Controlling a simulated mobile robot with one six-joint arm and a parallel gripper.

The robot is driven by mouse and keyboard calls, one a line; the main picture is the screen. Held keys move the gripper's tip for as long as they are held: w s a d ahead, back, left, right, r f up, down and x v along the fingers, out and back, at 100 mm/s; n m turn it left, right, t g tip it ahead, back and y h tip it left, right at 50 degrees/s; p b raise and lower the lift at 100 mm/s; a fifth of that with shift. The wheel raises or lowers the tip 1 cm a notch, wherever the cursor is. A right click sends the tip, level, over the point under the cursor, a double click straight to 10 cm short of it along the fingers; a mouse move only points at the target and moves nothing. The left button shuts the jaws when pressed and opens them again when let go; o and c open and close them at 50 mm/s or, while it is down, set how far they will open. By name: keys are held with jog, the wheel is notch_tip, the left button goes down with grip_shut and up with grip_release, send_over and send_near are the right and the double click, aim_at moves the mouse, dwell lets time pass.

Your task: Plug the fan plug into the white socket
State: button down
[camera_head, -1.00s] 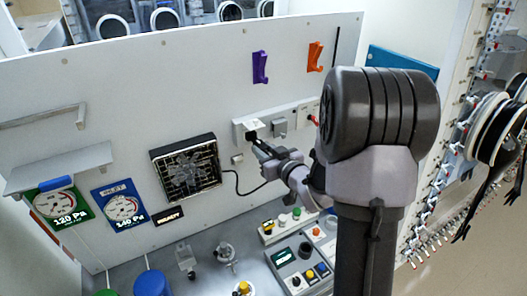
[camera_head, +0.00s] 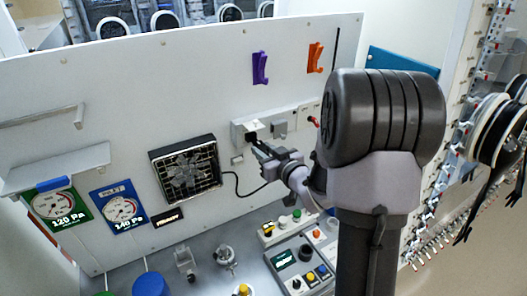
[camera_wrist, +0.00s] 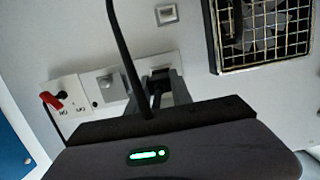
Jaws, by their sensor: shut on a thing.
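My gripper (camera_head: 258,144) is shut on the black fan plug (camera_head: 251,135) at the front of the white socket (camera_head: 237,131) on the panel. In the wrist view the plug (camera_wrist: 158,87) sits between the fingers, against the white socket face. I cannot tell how deep its pins are. A black cord (camera_head: 241,194) runs from the plug to the square fan (camera_head: 186,169) on the panel. The cord (camera_wrist: 125,50) also passes in front of the wrist camera, and part of the fan (camera_wrist: 262,30) shows at upper right.
A grey socket (camera_head: 279,128) and a red plug or switch (camera_head: 314,121) sit to the right on the same strip. A small square plate (camera_head: 237,160) lies below the white socket. Purple (camera_head: 260,67) and orange (camera_head: 315,56) hooks are above. Control boxes (camera_head: 300,268) stand below.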

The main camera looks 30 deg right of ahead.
aim_at(258, 143)
jog(key=shift+b, duration=0.45)
jog(key=shift+w, duration=1.35)
jog(key=c, duration=1.1)
grip_release()
jog(key=shift+w, duration=0.15)
jog(key=shift+o, duration=0.2)
jog(key=s+r+b, duration=0.1)
jog(key=s+b, duration=0.2)
jog(key=s, duration=0.5)
jog(key=s+r+b, duration=0.2)
jog(key=s+b, duration=0.2)
jog(key=s, duration=0.5)
jog(key=shift+s+d+r, duration=0.15)
jog(key=shift+d+r, duration=0.1)
